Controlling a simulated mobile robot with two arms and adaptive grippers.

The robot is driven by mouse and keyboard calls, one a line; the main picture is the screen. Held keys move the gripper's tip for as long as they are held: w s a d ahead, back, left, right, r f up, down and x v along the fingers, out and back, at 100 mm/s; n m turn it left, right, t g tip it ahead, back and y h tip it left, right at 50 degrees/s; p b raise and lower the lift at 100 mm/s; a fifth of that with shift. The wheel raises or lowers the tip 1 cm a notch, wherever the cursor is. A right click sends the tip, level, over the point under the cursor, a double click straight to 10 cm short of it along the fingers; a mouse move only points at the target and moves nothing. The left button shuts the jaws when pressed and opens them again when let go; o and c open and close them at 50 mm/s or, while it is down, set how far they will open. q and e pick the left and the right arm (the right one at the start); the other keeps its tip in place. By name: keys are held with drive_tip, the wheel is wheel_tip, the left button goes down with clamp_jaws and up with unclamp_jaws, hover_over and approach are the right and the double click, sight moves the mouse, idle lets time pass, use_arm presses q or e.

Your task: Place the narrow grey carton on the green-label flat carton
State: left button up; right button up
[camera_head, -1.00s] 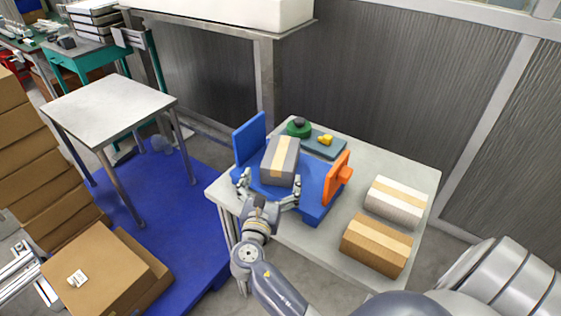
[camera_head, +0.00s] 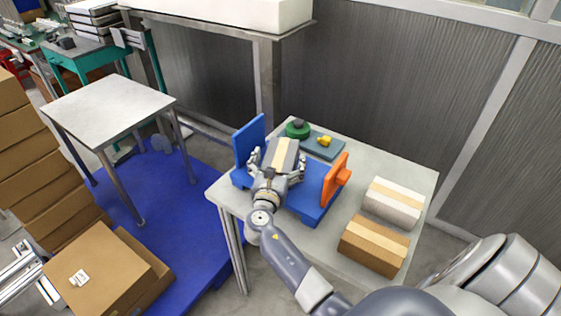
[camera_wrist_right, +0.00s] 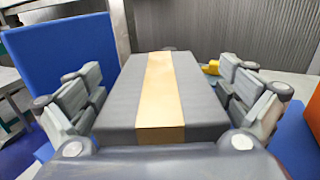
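A grey carton (camera_head: 291,148) with a tan tape stripe sits in a blue fixture (camera_head: 308,209) on the light grey table. It fills the middle of the right wrist view (camera_wrist_right: 115,110). My right gripper (camera_head: 277,165) reaches around it from the near side, one set of fingers on each side. In the wrist view the gripper (camera_wrist_right: 160,78) is open, with small gaps between fingertips and carton. I cannot make out a green label on any carton. My left gripper is not in view.
The fixture has an upright blue plate (camera_head: 248,139) left and an orange clamp plate (camera_head: 334,181) right. A white-grey carton (camera_head: 380,208) and brown carton (camera_head: 360,254) stand at the table's right. Behind are a green knob (camera_head: 298,129) and yellow piece (camera_head: 325,141). A small table (camera_head: 108,110) at left is bare.

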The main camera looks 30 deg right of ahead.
drive_tip(key=c, duration=1.1)
drive_tip(key=shift+r, duration=0.1)
drive_tip(key=shift+c, duration=0.6)
